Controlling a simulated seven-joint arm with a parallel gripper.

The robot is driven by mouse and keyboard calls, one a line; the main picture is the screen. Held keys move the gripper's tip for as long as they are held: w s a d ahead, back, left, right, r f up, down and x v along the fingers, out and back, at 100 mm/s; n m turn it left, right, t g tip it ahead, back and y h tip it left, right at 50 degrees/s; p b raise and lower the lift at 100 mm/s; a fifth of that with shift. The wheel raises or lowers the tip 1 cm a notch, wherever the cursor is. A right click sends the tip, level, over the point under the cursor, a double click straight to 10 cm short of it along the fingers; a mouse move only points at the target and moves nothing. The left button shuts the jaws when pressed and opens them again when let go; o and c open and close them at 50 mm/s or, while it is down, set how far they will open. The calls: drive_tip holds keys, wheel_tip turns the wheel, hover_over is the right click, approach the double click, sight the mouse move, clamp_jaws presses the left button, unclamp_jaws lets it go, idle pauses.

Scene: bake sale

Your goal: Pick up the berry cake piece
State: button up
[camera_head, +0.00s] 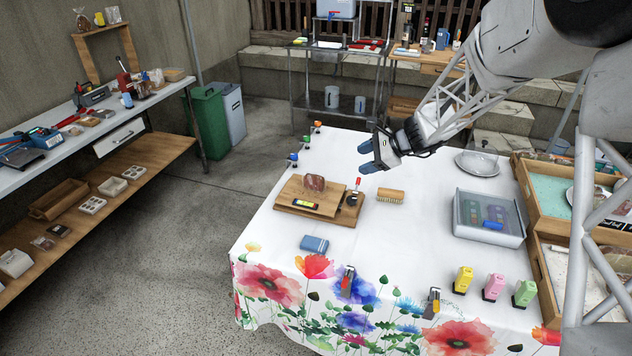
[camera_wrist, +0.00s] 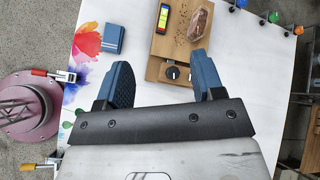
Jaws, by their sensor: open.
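The berry cake piece is likely the reddish-brown wrapped lump (camera_head: 314,183) on the wooden board (camera_head: 290,194) on the white table. In the wrist view the lump (camera_wrist: 199,22) lies at the top on the same board (camera_wrist: 166,68), with brown crumbs beside it. My gripper (camera_head: 364,158) is above the table, to the right of and higher than the lump in the head view. In the wrist view its two blue fingers (camera_wrist: 162,82) are apart with nothing between them.
A brush (camera_head: 390,195), a blue block (camera_head: 314,243) and a grey bin (camera_head: 489,218) are on the table. Cloth around the blue block is clear.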

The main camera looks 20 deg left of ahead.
sight(315, 175)
drive_tip(key=w+a+f+m+y, duration=0.1)
drive_tip(key=w+a+f+m, duration=0.1)
drive_tip(key=w+a+f, duration=0.2)
drive_tip(key=w+a+f+m+t+y, duration=0.1)
drive_tip(key=w+a+f+m, duration=0.1)
drive_tip(key=w+a+f, duration=0.2)
drive_tip(key=w+a+f+m+y, duration=0.1)
drive_tip(key=w+a+f, duration=0.3)
drive_tip(key=f, duration=0.4)
drive_tip(key=shift+w+a+f+m, duration=0.2)
drive_tip(key=shift+a+f+m, duration=0.15)
drive_tip(key=shift+m, duration=0.45)
drive_tip(key=shift+x, duration=1.25)
drive_tip(key=shift+a, duration=0.15)
drive_tip(key=shift+x, duration=2.5)
drive_tip(key=shift+w, duration=0.1)
drive_tip(key=shift+c, duration=0.3)
drive_tip(key=c, duration=0.7)
